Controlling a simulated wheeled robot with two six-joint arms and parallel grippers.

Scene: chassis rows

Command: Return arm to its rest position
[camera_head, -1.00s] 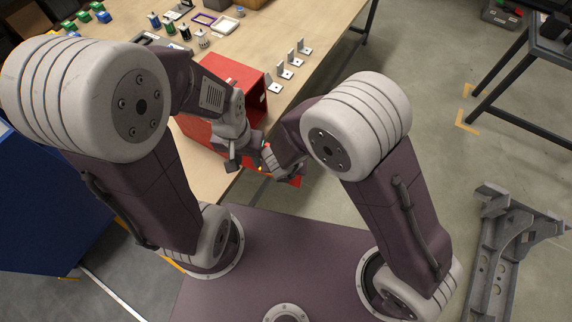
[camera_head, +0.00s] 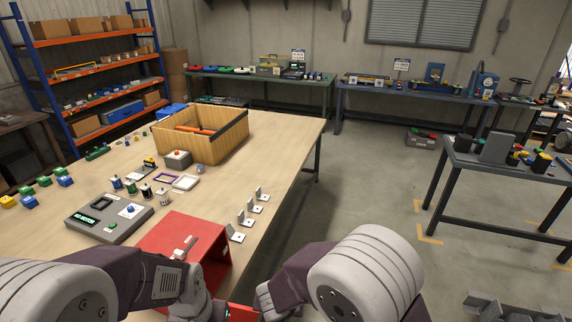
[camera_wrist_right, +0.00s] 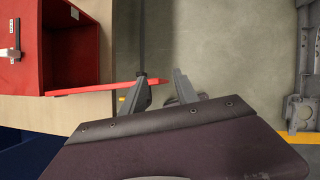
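The red chassis box (camera_head: 185,248) sits at the table's near edge, its open side facing right; the right wrist view shows it at upper left (camera_wrist_right: 70,45). A thin red door panel (camera_wrist_right: 95,87) sticks out from its lower edge; its end passes behind the left finger of my right gripper (camera_wrist_right: 160,82). That gripper's fingers are spread apart, and I see nothing clamped between them. In the head view my left arm's wrist (camera_head: 190,300) is low, in front of the chassis. My left gripper's fingers are mostly cut off by the bottom edge.
The table (camera_head: 290,160) carries a wooden crate (camera_head: 205,140), a grey tester box (camera_head: 108,215), several metal brackets (camera_head: 250,215) and small parts. Right of it, the floor (camera_head: 370,190) is open up to a dark side table (camera_head: 500,165). A grey casting (camera_wrist_right: 305,80) lies on the floor.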

